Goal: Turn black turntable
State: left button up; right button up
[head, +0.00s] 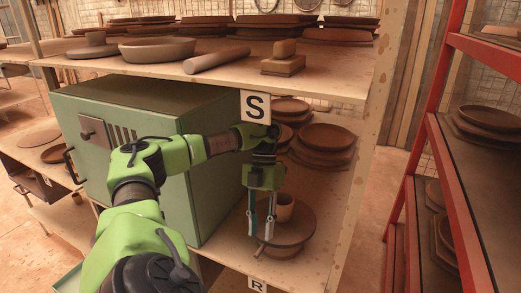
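A round brown turntable-like disc (302,231) sits on a low base near the front of the lower shelf. It looks dark brown rather than black. A small brown cup (285,207) stands on it. My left gripper (261,235) hangs fingers down in front of the disc's left part, beside the cup in the picture. Its two fingers are apart with nothing seen between them. The fingers overlap the disc's left rim, and I cannot tell whether they touch it. My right gripper is not in view.
A green cabinet (222,190) stands left of the disc. Stacked brown plates (325,145) sit behind. A red-framed rack (445,150) stands at right, with open floor between.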

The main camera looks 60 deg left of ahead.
pick_arm(q)
jog(key=shift+v, duration=1.8)
